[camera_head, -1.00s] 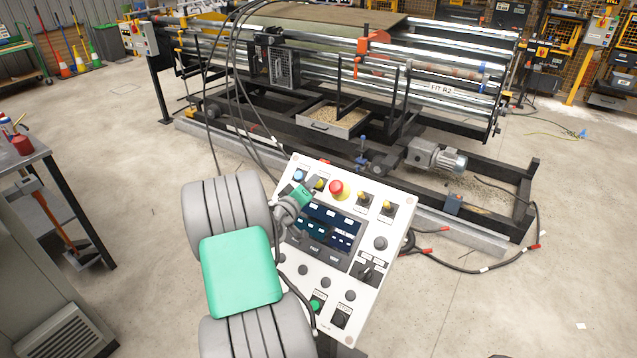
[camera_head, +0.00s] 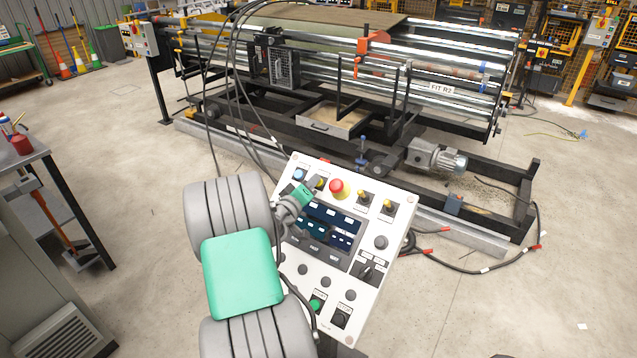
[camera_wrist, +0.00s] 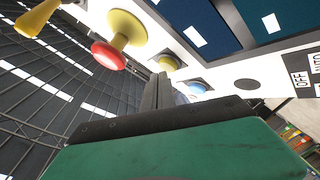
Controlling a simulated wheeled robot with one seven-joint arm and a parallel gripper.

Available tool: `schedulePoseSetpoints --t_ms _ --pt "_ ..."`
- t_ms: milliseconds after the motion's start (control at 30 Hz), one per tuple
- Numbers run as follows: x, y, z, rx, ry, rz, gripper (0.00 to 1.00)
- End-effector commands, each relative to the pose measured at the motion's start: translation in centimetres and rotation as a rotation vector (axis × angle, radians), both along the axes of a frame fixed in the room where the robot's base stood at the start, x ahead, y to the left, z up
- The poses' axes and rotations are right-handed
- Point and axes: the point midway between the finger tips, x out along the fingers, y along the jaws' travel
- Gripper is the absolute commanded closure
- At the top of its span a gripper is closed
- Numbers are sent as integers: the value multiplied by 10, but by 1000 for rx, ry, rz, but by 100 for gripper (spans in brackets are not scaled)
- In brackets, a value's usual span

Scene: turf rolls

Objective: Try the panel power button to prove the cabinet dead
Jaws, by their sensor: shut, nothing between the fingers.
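The control panel (camera_head: 372,232) is a tilted white board with a dark, lit screen (camera_head: 325,228). A blue button (camera_head: 299,174) sits at its top left; a blue-ringed one also shows in the wrist view (camera_wrist: 197,88). Beside it are a yellow control (camera_head: 319,183) and the red emergency stop (camera_head: 338,188). A green button (camera_head: 316,304) is low on the panel. I cannot read which is labelled power. My gripper (camera_head: 313,184) is shut and empty, its fingertips (camera_wrist: 163,76) close to the yellow control near the blue one. Whether they touch is unclear.
The roller machine (camera_head: 440,75) stands behind the panel, with a motor (camera_head: 437,158) on its base. Black cables hang behind my arm and run over the floor at right. A metal table (camera_head: 35,160) is at left. Open floor lies at lower right.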

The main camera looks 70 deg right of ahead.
Motion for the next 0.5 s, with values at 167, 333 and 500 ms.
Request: schedulePoseSetpoints --t_ms 167,333,500 --pt "0 0 0 0 0 0 100" --pt "0 -1 -2 0 0 0 100" --pt "0 -3 -4 0 0 0 100"
